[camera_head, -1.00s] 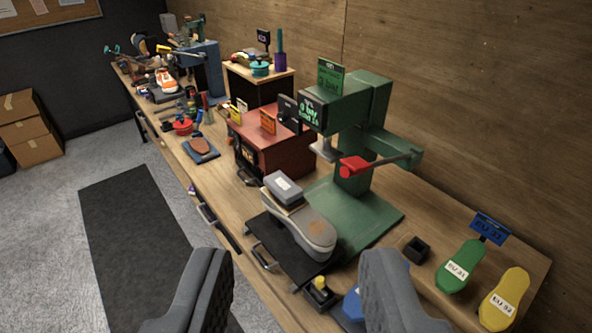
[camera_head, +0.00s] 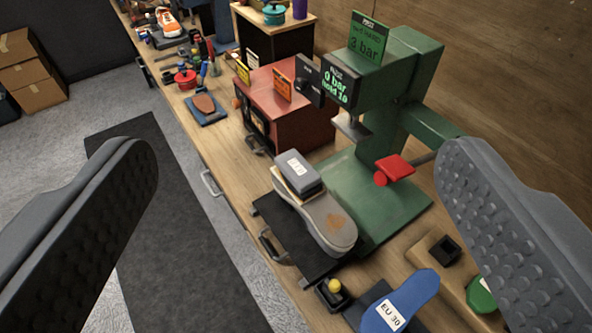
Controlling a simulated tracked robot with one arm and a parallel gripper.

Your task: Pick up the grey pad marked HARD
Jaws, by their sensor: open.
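A grey block-shaped pad (camera_head: 298,172) with a white label rests on the heel end of a grey shoe sole (camera_head: 330,222). The print on its label is too small to read. The sole lies on a black plate (camera_head: 285,222) at the front of the green press (camera_head: 385,190). My gripper (camera_head: 298,170) is open, with one dark studded finger at each side of the picture. The pad shows between the fingers but farther off, and nothing is held.
The press head and red handle (camera_head: 393,168) stand right of the pad. A red box (camera_head: 285,110) stands behind it. A yellow-knobbed button (camera_head: 334,287) and a blue EU 30 form (camera_head: 402,302) are in front.

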